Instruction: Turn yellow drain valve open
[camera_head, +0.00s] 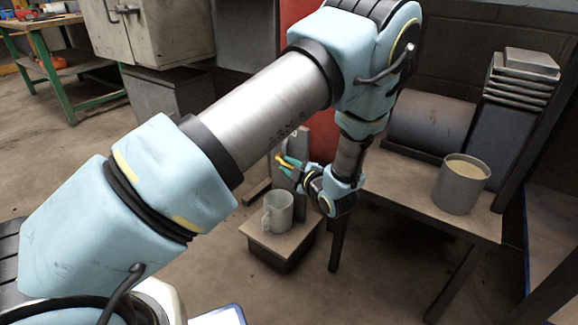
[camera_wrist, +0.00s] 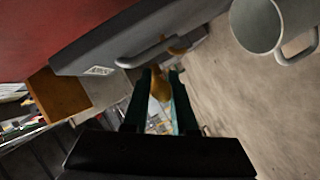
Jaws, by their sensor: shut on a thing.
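The yellow drain valve shows in the wrist view as a yellow-orange handle (camera_wrist: 160,86) between the two dark teal fingers of my gripper (camera_wrist: 161,76). The fingers are closed on it from both sides. In the head view my gripper (camera_head: 286,163) is beside a narrow grey upright (camera_head: 302,138), with a little yellow-orange showing at its fingers. My arm crosses the picture in front. Behind the handle, in the wrist view, is a grey body with a small white label (camera_wrist: 98,71) and a curved grey pipe (camera_wrist: 145,54). How far the valve is turned cannot be told.
A grey mug (camera_head: 278,212) stands on a low box (camera_head: 255,236) below my gripper; it also shows in the wrist view (camera_wrist: 262,28). A table (camera_head: 425,202) at the right bears a tan-filled can (camera_head: 462,185) and a dark cylinder. Open floor lies at left.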

